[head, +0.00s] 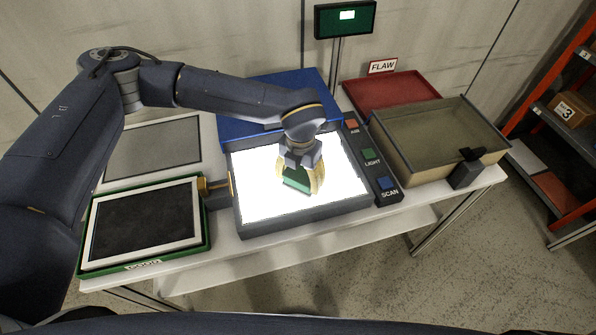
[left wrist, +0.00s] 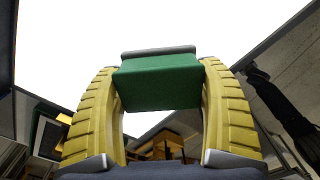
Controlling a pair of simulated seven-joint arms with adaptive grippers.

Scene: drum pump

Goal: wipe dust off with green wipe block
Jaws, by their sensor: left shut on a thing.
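My left gripper (head: 301,183) is shut on the green wipe block (head: 296,180), over the lit white panel (head: 255,185) of the scanner. In the left wrist view the green wipe block (left wrist: 158,82) sits between the two yellow fingers of my left gripper (left wrist: 160,95), with a grey strip along its far face. The bright panel fills the space behind it. I cannot tell whether the block touches the panel. No dust can be made out on the glowing surface. My right gripper is not in view.
A blue lid (head: 262,95) stands behind the panel. A button strip (head: 370,158) runs along its right side. A tan bin (head: 440,135) and a red tray (head: 390,90) are to the right. A green tray (head: 207,235) with a white-framed dark plate (head: 145,222) lies left.

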